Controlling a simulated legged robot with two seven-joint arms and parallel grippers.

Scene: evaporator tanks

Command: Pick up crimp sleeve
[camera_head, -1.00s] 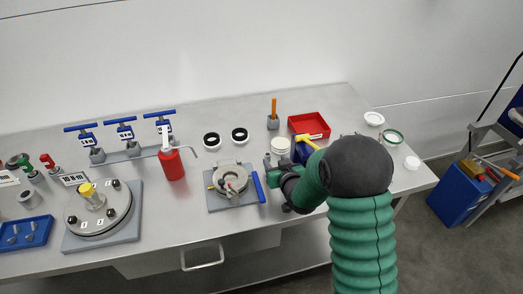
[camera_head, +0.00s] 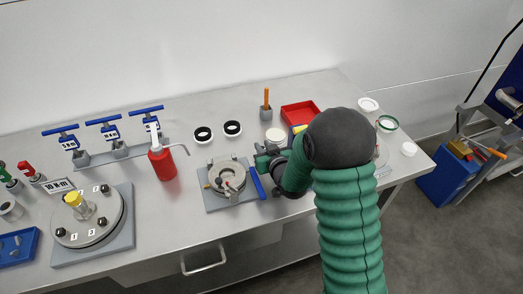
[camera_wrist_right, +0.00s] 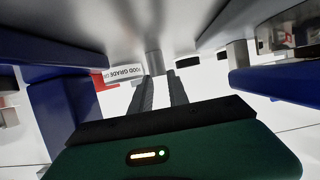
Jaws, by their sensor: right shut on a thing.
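My right gripper (camera_head: 265,160) is low over the bench, just right of the round metal clamp fixture (camera_head: 228,178) with the blue handle. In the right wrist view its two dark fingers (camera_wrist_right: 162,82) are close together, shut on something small. A short grey metal cylinder (camera_wrist_right: 153,62), which looks like the crimp sleeve, shows at the fingertips. How far the fingers reach around it is hidden. In the head view the sleeve cannot be made out behind the gripper and arm. My left gripper is not in view.
A red tray (camera_head: 299,113), a white round container (camera_head: 276,135) and a grey holder with an orange stick (camera_head: 266,111) stand behind the gripper. Two black-and-white rings (camera_head: 232,129) lie farther left. A red bottle (camera_head: 162,162) stands left of the fixture. The bench front is clear.

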